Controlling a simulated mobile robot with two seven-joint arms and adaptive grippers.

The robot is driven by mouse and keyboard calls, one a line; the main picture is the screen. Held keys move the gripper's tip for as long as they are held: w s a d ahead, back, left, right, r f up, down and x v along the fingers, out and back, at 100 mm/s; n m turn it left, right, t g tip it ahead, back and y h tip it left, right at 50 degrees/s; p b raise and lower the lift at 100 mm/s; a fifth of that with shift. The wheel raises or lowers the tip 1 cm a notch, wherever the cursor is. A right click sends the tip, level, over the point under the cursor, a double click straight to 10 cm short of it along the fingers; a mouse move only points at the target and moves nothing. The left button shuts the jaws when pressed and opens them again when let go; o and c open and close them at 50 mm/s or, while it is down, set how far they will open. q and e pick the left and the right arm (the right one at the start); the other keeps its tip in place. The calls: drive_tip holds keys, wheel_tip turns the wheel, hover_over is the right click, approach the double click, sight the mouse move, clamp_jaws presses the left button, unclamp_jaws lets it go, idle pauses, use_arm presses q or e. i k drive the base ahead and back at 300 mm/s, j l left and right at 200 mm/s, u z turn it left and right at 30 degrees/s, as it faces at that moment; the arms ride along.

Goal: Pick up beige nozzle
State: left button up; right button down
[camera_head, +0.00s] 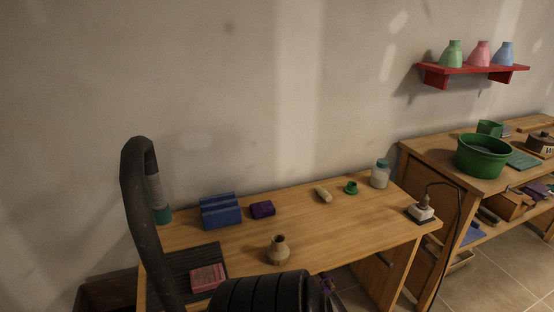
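A small beige vase-shaped piece (278,250) with a narrow neck and dark opening stands upright near the front edge of the wooden table, and I take it for the beige nozzle. A smaller pale beige cylinder (324,195) lies farther back. A black ribbed part, which looks like one of my arm links, fills the bottom middle just in front of the vase-shaped piece. A dark curved part rises at the left. I can make out no gripper fingertips in this view.
On the table (330,230) are a blue block (221,212), a purple box (262,209), a green piece (351,188), a jar (380,174), a pink box (207,278) and a corded white device (421,211). A red shelf (474,69) hangs at upper right. The table's middle is clear.

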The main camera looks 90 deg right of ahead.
sight(278, 253)
drive_tip(key=z, duration=2.75)
